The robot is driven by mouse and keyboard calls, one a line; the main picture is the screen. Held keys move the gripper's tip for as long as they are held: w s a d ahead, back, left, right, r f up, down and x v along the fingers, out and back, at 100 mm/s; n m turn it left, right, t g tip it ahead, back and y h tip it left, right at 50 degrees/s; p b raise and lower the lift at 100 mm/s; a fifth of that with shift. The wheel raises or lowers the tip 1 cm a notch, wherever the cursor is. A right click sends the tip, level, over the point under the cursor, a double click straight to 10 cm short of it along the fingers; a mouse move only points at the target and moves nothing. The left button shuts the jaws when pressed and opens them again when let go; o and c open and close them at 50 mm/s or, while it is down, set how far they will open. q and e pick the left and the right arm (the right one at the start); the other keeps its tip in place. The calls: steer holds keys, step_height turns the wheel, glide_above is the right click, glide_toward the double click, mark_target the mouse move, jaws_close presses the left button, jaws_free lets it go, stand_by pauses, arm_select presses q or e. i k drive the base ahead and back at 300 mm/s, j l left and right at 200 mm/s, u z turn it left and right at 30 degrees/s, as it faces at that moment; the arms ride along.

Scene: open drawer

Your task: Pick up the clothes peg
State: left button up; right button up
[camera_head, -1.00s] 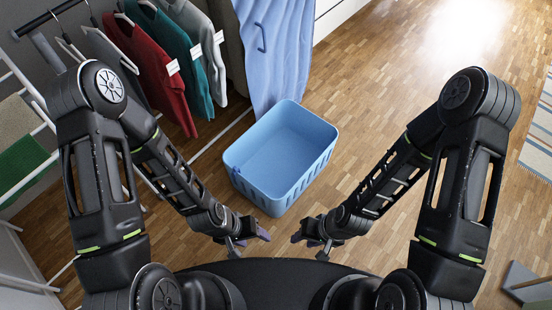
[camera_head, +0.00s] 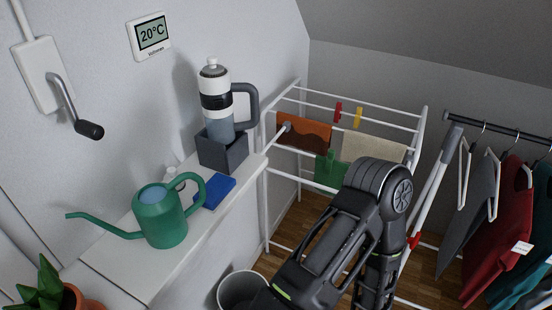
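A red clothes peg (camera_head: 338,112) and a yellow clothes peg (camera_head: 357,117) sit side by side on a far rail of the white drying rack (camera_head: 372,101). Both are small in the head view. My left arm rises in front of the rack, with its elbow below and right of the pegs. Neither my left nor my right gripper is in view.
A white ledge (camera_head: 120,262) on the left bears a green watering can (camera_head: 162,218), a blue item (camera_head: 214,192) and a bottle (camera_head: 216,100) in a grey holder. Cloths hang on the rack. A bin (camera_head: 241,288) stands below the ledge; hanging clothes (camera_head: 497,235) are at right.

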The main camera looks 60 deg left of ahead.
mark_target(331, 156)
steer(key=u, duration=1.65)
